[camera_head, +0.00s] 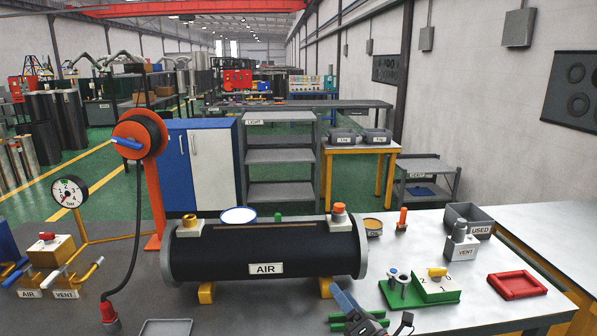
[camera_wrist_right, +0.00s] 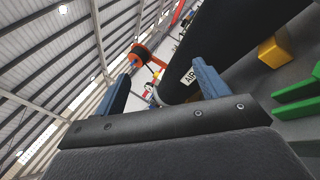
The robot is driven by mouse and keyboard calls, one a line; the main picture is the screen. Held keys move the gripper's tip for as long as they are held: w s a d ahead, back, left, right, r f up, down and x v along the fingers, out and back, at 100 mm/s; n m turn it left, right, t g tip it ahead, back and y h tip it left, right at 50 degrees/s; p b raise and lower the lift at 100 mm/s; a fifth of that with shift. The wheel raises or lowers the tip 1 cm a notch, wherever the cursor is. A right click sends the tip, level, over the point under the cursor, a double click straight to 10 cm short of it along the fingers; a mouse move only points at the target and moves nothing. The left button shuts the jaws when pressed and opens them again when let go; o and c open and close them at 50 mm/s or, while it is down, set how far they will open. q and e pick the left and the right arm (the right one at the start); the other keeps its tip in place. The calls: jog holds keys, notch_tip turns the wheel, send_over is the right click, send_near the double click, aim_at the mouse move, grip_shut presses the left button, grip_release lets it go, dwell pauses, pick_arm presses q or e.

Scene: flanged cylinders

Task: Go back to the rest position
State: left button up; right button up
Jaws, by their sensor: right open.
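My right gripper (camera_head: 371,304) is at the bottom edge of the head view, just in front of the black flanged cylinder marked AIR (camera_head: 265,250). Its two blue-grey fingers stand apart with nothing between them; they also show in the right wrist view (camera_wrist_right: 161,72), tilted, with the cylinder (camera_wrist_right: 225,45) beyond them. The cylinder lies level on yellow supports (camera_head: 206,292), with a brass fitting (camera_head: 189,221) at its left and an orange-topped fitting (camera_head: 339,211) at its right. My left gripper is not in view.
A green stand (camera_head: 433,291) and a red tray (camera_head: 517,286) lie right of the cylinder. A pressure gauge (camera_head: 70,191) and orange hose reel (camera_head: 140,135) stand left. Green bars (camera_head: 345,325) lie close to my right gripper.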

jog(key=s+d+f+m+g+h, duration=0.3)
jog(key=s+d+f+m+h, duration=0.25)
jog(key=f+m, duration=0.35)
jog(key=s+d+f+m+g+h, duration=0.2)
jog(key=s+d+f+m+h, duration=0.35)
jog(key=m, duration=0.65)
jog(key=s+f+m+g, duration=0.5)
jog(key=s+f, duration=0.2)
jog(key=s, duration=0.3)
jog(key=s+f+m+g, duration=0.4)
jog(key=s+f+g, duration=0.15)
jog(key=s, duration=0.45)
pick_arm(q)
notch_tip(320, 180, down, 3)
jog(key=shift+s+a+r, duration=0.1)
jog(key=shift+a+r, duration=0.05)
pick_arm(e)
jog(key=s+a+f+g, duration=0.1)
jog(key=a+f, duration=0.1)
jog(key=f, duration=1.3)
jog(key=s+a+f, duration=0.2)
jog(key=a+f, duration=0.1)
jog(key=f, duration=1.3)
jog(key=shift+s+g+y, duration=0.15)
jog(key=shift+g+y, duration=0.15)
jog(key=shift+g, duration=0.05)
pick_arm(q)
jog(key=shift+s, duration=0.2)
